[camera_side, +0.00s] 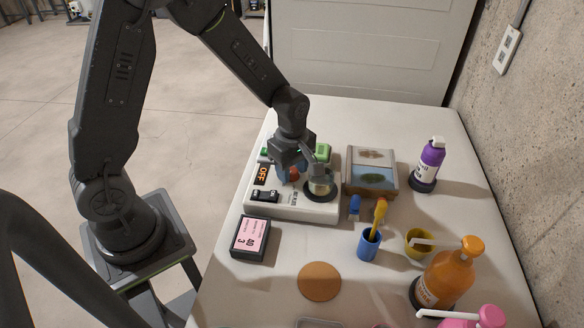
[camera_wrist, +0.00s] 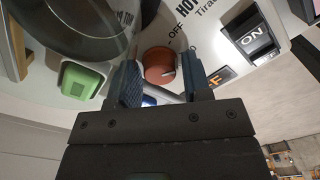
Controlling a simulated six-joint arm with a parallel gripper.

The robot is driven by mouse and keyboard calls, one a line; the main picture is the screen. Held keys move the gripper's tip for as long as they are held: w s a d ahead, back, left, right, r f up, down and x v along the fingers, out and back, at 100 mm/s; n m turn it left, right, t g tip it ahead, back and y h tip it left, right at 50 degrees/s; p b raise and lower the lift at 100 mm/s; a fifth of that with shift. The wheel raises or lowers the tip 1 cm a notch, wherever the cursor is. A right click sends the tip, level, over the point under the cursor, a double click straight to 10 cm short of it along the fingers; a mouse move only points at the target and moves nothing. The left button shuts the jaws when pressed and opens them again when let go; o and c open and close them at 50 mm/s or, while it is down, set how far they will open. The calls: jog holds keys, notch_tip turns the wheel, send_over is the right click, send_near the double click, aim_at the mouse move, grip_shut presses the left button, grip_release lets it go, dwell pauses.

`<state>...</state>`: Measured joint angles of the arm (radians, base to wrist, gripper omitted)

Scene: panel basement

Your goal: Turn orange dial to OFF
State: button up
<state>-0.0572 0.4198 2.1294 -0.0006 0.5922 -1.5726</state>
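The orange dial (camera_wrist: 159,66) sits on a white control panel (camera_side: 317,212), with a white pointer line and the printed word OFF beside it in the wrist view. In the side view the dial (camera_side: 294,174) is partly hidden by my gripper. My gripper (camera_wrist: 166,84) is open, with one fingertip on each side of the dial. I cannot tell whether the fingers touch it. My gripper (camera_side: 287,168) also shows in the side view, low over the panel.
A black ON rocker switch (camera_wrist: 253,37) and a green button (camera_wrist: 82,80) flank the dial. A wooden box (camera_side: 371,172) and a purple bottle (camera_side: 430,160) stand to the right.

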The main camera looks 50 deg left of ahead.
aim_at(292, 171)
jog(key=c, duration=0.6)
jog(key=shift+n, duration=0.3)
jog(key=n, duration=0.8)
jog(key=shift+n, duration=0.4)
jog(key=o, duration=0.9)
jog(key=shift+r, duration=0.15)
notch_tip(292, 171, up, 14)
jog(key=shift+f, duration=0.2)
